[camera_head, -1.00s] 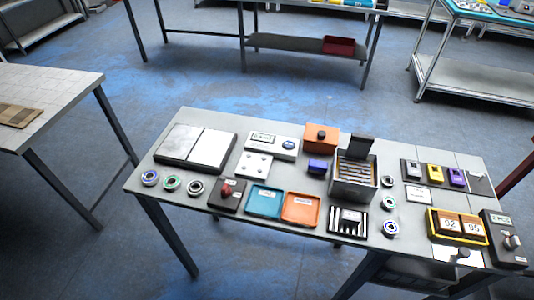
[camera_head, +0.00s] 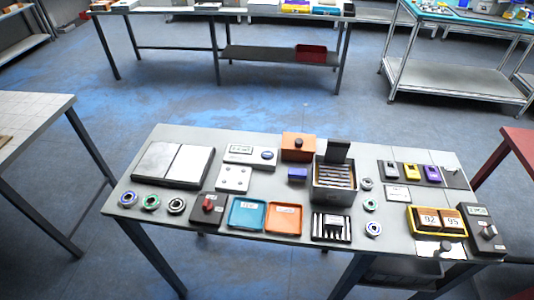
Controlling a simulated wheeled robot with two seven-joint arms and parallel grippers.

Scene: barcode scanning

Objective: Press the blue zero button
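A round dark blue button (camera_head: 267,155) sits at the right end of a white box with a small display (camera_head: 240,150), toward the back left of the grey table. The display's text is too small to read, and I cannot make out a zero mark on the button. Nothing covers the button. Neither of my grippers shows in the head view.
On the table (camera_head: 330,255) stand a flat two-plate platform (camera_head: 184,162), a white plate with knobs (camera_head: 234,179), an orange box (camera_head: 298,147), a small blue block (camera_head: 297,174), a teal tray (camera_head: 247,213), an orange tray (camera_head: 283,218) and an open metal box (camera_head: 334,190).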

